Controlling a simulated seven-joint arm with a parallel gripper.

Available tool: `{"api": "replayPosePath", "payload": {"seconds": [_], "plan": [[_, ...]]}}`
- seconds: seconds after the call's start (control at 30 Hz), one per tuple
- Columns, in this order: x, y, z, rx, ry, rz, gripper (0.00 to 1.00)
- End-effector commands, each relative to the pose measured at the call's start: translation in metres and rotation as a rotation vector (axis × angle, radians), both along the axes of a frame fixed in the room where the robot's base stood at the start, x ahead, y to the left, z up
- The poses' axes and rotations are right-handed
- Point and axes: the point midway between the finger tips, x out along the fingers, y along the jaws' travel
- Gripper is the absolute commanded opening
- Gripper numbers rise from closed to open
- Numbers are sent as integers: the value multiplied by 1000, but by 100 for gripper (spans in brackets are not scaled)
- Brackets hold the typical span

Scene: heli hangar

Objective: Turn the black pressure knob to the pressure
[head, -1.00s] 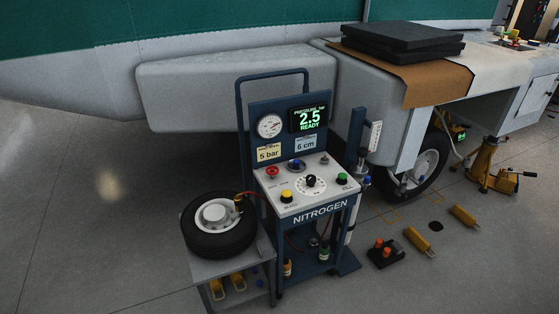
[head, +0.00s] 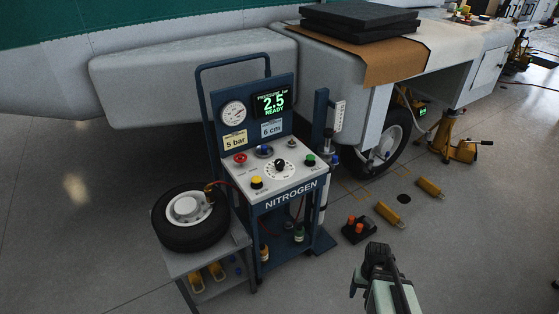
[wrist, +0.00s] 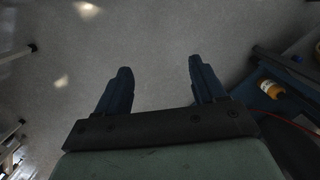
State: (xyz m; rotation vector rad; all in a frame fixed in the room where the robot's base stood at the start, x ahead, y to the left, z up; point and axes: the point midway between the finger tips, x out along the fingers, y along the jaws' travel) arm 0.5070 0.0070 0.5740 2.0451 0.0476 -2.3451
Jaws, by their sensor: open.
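The black pressure knob (head: 280,164) sits in a white dial in the middle of the nitrogen cart's sloped panel (head: 259,188). The green display (head: 271,103) above it reads 2.5 and READY. A yellow label (head: 235,142) reads 5 bar and a blue label (head: 271,129) reads 6 cm. A round gauge (head: 233,114) is left of the display. My gripper is at the lower right in the head view, well apart from the knob. In the wrist view my gripper (wrist: 157,80) is open, its two fingers apart with only floor between them.
Red (head: 240,158), blue (head: 264,151), yellow (head: 256,182) and green (head: 310,160) controls surround the knob. A wheel (head: 172,235) lies on a low stand left of the cart. A black box with orange knobs (head: 358,229) and yellow chocks (head: 392,215) lie on the floor at right.

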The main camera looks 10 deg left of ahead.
Motion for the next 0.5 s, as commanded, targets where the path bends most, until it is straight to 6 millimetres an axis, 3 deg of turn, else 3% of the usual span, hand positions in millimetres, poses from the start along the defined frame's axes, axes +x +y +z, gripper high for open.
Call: {"api": "replayPosePath", "payload": {"seconds": [0.03, 0.27, 0.5], "plan": [[20, 4, 9, 1, -23, 16, 69], [99, 31, 55, 12, -93, 138, 69], [193, 91, 112, 27, -130, 351, 69]]}}
